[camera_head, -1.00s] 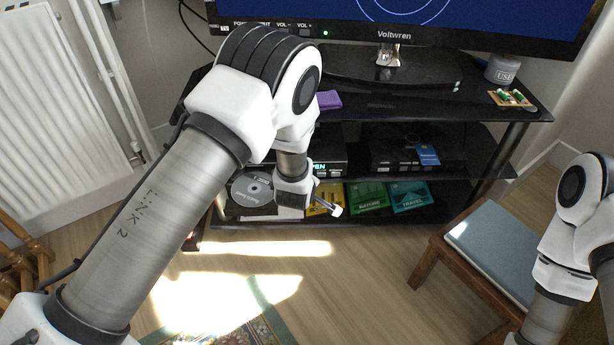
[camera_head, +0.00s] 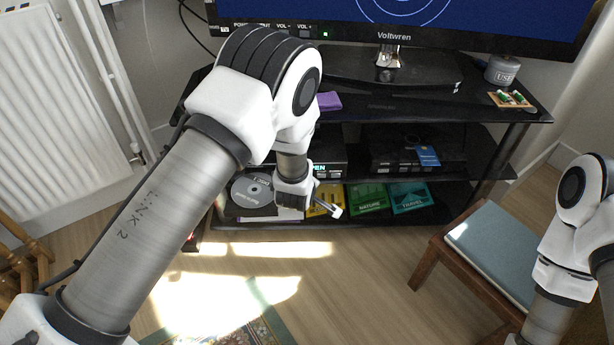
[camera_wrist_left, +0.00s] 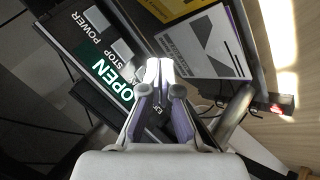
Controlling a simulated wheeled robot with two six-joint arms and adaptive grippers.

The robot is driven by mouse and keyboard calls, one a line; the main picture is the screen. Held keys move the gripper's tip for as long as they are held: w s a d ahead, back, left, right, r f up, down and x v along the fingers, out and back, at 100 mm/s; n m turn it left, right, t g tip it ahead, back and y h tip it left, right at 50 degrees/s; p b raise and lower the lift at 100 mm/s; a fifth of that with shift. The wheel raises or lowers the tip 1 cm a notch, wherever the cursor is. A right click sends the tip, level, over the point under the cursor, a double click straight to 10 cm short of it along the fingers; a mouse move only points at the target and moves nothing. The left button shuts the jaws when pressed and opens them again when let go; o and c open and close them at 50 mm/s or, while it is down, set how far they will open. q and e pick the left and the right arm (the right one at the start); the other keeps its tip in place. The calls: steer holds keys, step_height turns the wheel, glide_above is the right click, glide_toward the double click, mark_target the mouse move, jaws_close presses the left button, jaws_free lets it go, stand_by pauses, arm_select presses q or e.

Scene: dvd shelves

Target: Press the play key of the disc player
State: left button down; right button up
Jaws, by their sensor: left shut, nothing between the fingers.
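The disc player (camera_head: 328,165) is a dark box on the middle shelf, its left part hidden behind my left arm in the head view. In the left wrist view the disc player's front (camera_wrist_left: 82,58) shows close and tilted, with "POWER" and "STOP" labels, pale keys and a lit green "OPEN" display (camera_wrist_left: 108,80). No play label can be read; part of the front is behind the fingers. My left gripper (camera_head: 337,211) is shut and empty, in front of the shelves; its fingertips (camera_wrist_left: 160,70) show beside the player's front in the wrist view. Contact cannot be told. My right gripper is out of view.
A second black box (camera_head: 390,155) with a blue card stands right of the player. Yellow, green and teal cases (camera_head: 410,197) and a disc (camera_head: 252,189) lie on the bottom shelf. A television stands above. A cushioned chair (camera_head: 495,250) is at right; floor between is clear.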

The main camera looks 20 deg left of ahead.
arm_select(q)
steer(key=shift+w, duration=0.1)
steer(key=shift+w+a, duration=0.15)
steer(key=shift+w, duration=0.15)
